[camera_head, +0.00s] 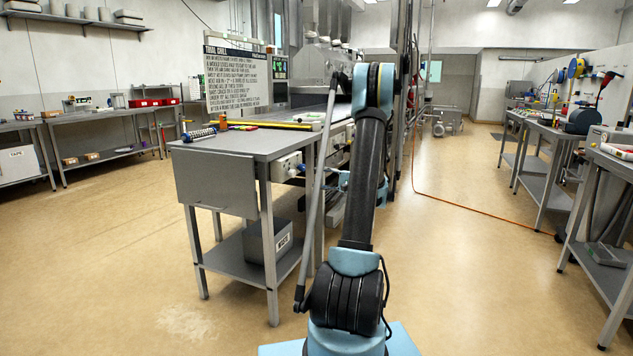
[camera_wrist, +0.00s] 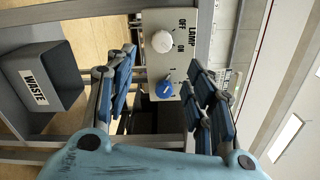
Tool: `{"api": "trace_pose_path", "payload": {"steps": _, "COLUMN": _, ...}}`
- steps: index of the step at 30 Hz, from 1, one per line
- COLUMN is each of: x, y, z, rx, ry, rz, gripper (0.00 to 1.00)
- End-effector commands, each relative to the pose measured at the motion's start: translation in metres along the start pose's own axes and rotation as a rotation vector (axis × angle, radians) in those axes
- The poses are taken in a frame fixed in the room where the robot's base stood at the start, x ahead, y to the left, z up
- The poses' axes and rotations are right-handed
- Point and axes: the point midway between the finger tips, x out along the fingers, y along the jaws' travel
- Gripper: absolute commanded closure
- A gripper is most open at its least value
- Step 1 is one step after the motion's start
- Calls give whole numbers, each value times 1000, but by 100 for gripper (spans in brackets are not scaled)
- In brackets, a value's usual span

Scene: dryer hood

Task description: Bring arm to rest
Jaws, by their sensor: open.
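My gripper (camera_wrist: 163,62) is open in the wrist view, with one blue-padded finger on the left and one on the right. Between and beyond the fingers is a pale control box (camera_wrist: 178,18) marked LAMP, OFF and ON. It has a white knob (camera_wrist: 162,41) and a blue knob (camera_wrist: 165,89), the blue one lying between the fingers in the picture. Nothing is seen held, and contact with the knob cannot be told. In the head view my arm (camera_head: 367,170) stands up in the middle and hides part of the bench; the gripper is mostly hidden behind it.
A steel table (camera_head: 243,142) stands left of my arm, with a grey waste bin (camera_head: 268,240) on its lower shelf. The control box (camera_head: 288,166) is on the bench side. Workbenches (camera_head: 545,128) line the right. An orange cable (camera_head: 462,202) crosses the open floor.

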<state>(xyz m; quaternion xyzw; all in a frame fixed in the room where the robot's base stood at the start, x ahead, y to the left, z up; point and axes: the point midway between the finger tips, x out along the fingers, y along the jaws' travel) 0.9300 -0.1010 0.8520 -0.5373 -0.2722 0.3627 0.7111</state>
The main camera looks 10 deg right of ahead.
Motion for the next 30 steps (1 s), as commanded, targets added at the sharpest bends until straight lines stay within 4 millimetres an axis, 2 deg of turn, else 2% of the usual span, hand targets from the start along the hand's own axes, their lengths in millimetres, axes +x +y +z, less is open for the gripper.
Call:
{"api": "trace_pose_path", "payload": {"steps": 7, "x": 1, "y": 0, "z": 1, "rx": -1, "ry": 0, "rz": 2, "gripper": 51}}
{"api": "trace_pose_path", "payload": {"steps": 11, "x": 6, "y": -2, "z": 12, "rx": -9, "ry": -1, "rz": 30, "gripper": 51}}
{"api": "trace_pose_path", "payload": {"steps": 14, "x": 13, "y": -3, "z": 30, "rx": -26, "ry": -2, "rz": 82, "gripper": 51}}
{"api": "trace_pose_path", "payload": {"steps": 22, "x": 29, "y": 0, "z": 96, "rx": -95, "ry": -8, "rz": 266, "gripper": 51}}
{"api": "trace_pose_path", "payload": {"steps": 30, "x": 30, "y": 14, "z": 164, "rx": -175, "ry": -19, "rz": 449, "gripper": 51}}
